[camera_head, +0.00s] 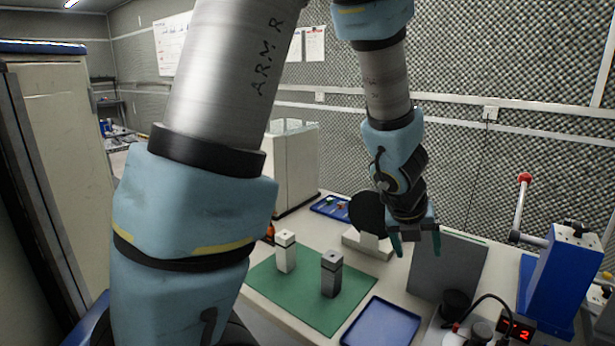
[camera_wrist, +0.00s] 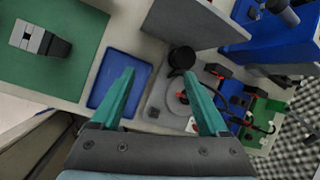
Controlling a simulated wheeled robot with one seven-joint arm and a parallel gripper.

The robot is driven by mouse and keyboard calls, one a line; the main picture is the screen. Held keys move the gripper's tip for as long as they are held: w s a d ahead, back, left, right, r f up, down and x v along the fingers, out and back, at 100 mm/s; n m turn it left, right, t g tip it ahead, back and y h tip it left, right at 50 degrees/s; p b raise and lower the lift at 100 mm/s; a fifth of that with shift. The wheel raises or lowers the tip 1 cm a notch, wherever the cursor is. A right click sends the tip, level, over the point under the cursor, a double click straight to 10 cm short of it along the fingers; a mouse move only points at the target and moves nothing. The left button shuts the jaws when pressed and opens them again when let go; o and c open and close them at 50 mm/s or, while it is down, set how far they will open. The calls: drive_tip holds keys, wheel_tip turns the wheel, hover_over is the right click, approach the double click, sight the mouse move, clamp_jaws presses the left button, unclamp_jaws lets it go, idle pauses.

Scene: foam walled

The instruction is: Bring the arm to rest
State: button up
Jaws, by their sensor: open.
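My gripper (camera_head: 417,242) hangs from my arm above the back of the bench, its fingers pointing down. In the wrist view my gripper (camera_wrist: 165,95) shows two teal fingers spread apart with nothing between them. My gripper is apart from the things on the bench. A white block-like piece (camera_head: 286,251) and a dark grey one (camera_head: 331,274) stand upright on a green mat (camera_head: 285,306).
An empty blue tray (camera_head: 382,325) lies right of the mat. A grey panel (camera_head: 448,268) stands behind it. A blue lever press (camera_head: 560,270) stands at the right. A white cabinet (camera_head: 296,165) stands at the back left. The foam wall (camera_head: 460,70) closes the back.

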drive_tip(key=w+a+f+n+t+y+b, duration=0.1)
drive_tip(key=w+a+n+y, duration=0.15)
drive_tip(key=a+n, duration=0.7)
drive_tip(key=w+a+n+y+b, duration=0.15)
drive_tip(key=w+a+n, duration=0.25)
drive_tip(key=a+n, duration=0.55)
drive_tip(key=s+a+f+n+g, duration=0.1)
drive_tip(key=s+a+n, duration=0.3)
drive_tip(key=n, duration=0.6)
drive_tip(key=s+a+f+n+g+b, duration=0.1)
drive_tip(key=s+a+n+g, duration=0.1)
drive_tip(key=a+n, duration=0.4)
drive_tip(key=s+n, duration=0.1)
drive_tip(key=n, duration=0.2)
drive_tip(key=shift+s+a+f+n, duration=0.15)
drive_tip(key=shift+s+a+n, duration=0.15)
drive_tip(key=shift+s+n, duration=0.1)
drive_tip(key=shift+w, duration=0.1)
